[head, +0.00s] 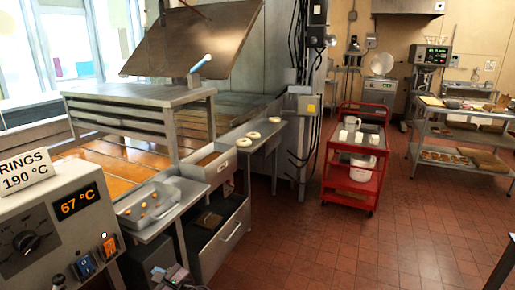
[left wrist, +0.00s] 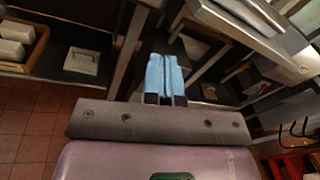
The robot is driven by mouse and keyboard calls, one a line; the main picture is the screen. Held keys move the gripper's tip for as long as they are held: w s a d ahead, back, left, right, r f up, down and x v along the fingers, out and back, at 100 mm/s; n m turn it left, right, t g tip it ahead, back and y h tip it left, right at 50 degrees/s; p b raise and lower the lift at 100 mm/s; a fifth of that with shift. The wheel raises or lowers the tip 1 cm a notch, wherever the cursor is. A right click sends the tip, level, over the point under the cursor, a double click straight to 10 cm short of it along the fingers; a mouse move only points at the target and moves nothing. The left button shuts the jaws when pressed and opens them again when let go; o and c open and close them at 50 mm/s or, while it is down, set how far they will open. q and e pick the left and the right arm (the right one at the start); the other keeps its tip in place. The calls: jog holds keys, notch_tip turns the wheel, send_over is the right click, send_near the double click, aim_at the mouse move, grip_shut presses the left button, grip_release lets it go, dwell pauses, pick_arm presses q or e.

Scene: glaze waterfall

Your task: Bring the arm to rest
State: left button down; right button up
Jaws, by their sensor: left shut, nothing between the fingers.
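My left gripper (head: 172,274) shows small at the bottom edge of the head view, in front of the steel counter's lower part. In the left wrist view its two blue fingers (left wrist: 165,72) lie together, shut, with nothing held. Beyond the fingers are dark shelf frames and steel legs. My right gripper is in neither view.
A control box (head: 60,225) reading 67 °C stands at the left. Next to it is a steel tray (head: 146,212) with small orange-brown pieces. A drawer unit (head: 222,240) stands close by the gripper. A red cart (head: 350,185) stands farther off; the tiled floor (head: 350,255) is clear.

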pick_arm(q)
jog(key=w+d+n+t+h, duration=0.2)
jog(key=w+d+n+h, duration=0.1)
jog(key=w+d+h, duration=0.15)
jog(key=s+d+n+t+h, duration=0.2)
jog(key=s+d+n+h, duration=0.6)
jog(key=h, duration=0.3)
jog(key=s+a+f+n, duration=0.2)
jog(key=s+a+n, duration=0.1)
jog(key=s, duration=0.5)
jog(key=s+a+f+n, duration=0.3)
jog(key=s, duration=0.5)
jog(key=s+a+f+n+g, duration=0.1)
jog(key=s+a+f+n, duration=0.1)
jog(key=s, duration=0.6)
jog(key=shift+s+a+f+n+y, duration=0.3)
jog(key=shift+a+n, duration=0.2)
jog(key=shift+a, duration=0.55)
